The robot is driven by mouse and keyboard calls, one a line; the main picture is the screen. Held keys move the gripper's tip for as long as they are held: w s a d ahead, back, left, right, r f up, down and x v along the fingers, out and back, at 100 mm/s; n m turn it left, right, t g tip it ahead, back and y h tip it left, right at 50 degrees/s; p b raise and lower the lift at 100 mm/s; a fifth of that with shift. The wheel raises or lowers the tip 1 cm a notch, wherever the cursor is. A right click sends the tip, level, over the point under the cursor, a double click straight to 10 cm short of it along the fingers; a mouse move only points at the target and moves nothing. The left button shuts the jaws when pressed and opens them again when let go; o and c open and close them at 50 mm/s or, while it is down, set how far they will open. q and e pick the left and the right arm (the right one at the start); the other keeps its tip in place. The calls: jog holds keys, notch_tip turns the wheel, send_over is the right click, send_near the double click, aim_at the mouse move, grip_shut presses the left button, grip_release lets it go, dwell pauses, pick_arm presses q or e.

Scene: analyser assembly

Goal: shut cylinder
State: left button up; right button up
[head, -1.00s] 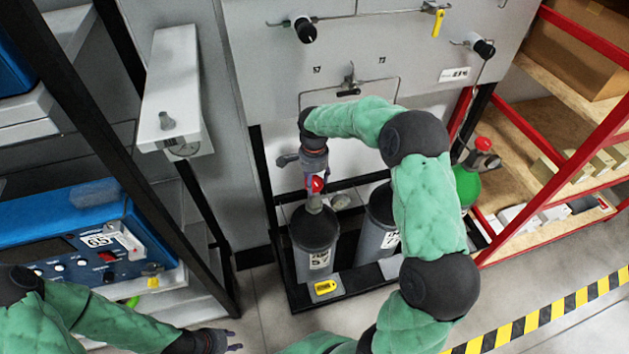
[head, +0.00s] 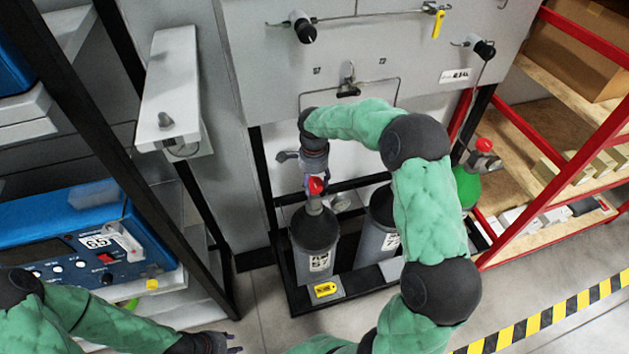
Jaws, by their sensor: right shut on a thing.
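A dark grey gas cylinder (head: 316,244) stands upright in a black rack, with a red valve knob (head: 316,186) on top. My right gripper (head: 315,184) reaches down from above and is shut on the red knob. The fingers partly hide the knob. A second grey cylinder (head: 375,238) stands to the right, mostly hidden behind my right arm. A green cylinder (head: 466,187) with a red knob (head: 484,145) stands further right. My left gripper (head: 232,342) is low at the bottom edge, away from the cylinders; its fingers are too small to read.
A grey panel (head: 270,80) with black knobs and thin pipes is behind the cylinders. A blue analyser (head: 90,240) sits on a shelf at left. Red-framed shelves (head: 560,180) with boxes stand at right. A yellow tag (head: 326,289) lies at the rack's front. Floor is clear at right front.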

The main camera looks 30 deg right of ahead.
aim_at(312, 184)
jog(key=o, duration=1.1)
jog(key=shift+s+a+f, duration=0.15)
jog(key=shift+a+f, duration=0.1)
jog(key=shift+a, duration=0.1)
jog(key=shift+o, duration=0.2)
jog(key=shift+r, duration=0.15)
jog(key=shift+d, duration=0.15)
jog(key=shift+w+r, duration=0.25)
jog(key=shift+r, duration=0.3)
notch_tip(312, 184, up, 11)
jog(key=shift+s+f, duration=0.1)
